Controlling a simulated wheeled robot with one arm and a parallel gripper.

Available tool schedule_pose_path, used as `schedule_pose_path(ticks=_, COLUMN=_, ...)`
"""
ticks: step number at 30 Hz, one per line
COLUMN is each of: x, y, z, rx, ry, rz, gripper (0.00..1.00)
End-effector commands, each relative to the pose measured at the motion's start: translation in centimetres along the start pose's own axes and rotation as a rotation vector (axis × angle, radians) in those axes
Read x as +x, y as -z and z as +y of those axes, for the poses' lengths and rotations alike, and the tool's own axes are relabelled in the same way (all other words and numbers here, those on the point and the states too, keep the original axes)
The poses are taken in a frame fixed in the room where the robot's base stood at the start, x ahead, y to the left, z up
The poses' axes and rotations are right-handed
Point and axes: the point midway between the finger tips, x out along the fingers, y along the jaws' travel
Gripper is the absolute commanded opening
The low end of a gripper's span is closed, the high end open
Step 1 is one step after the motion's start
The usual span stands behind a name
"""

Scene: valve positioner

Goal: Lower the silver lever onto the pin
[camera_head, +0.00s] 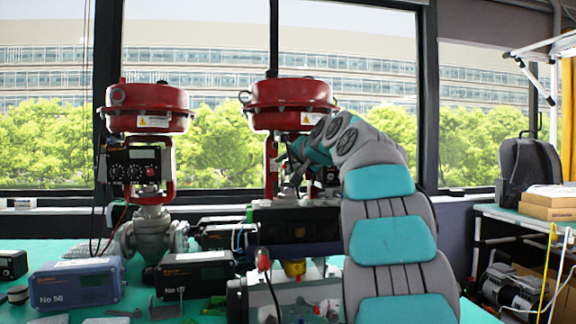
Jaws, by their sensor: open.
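Two red-topped valves stand before the window. My padded grey and teal arm bends over in front of the right valve (290,97) and covers part of its yoke. At the arm's far end my gripper (288,186) shows only as a small, partly hidden grey shape beside the yoke, and it is open. I cannot pick out the silver lever or the pin among the small dark and grey parts there. Whether the gripper touches the lever cannot be told.
The left valve (148,108) carries a black positioner (134,165). A blue-grey box (77,285) and a dark box (195,273) stand on the teal bench (30,312). A side table at right holds a backpack (528,172) and cardboard boxes (550,200).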

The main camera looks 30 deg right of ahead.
Motion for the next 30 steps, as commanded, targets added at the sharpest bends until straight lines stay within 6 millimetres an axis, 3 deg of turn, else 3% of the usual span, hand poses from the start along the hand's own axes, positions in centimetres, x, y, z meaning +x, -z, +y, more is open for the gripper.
schedule_pose_path(ticks=1, x=0.01, y=-0.01, z=0.02, rx=0.000, ry=0.000, rz=0.000, gripper=0.44)
schedule_pose_path(ticks=13, x=0.01, y=-0.01, z=0.04, rx=0.000, ry=-0.001, rz=0.000, gripper=0.00)
schedule_pose_path(ticks=30, x=0.02, y=-0.02, z=0.07, rx=0.000, ry=-0.001, rz=0.000, gripper=0.00)
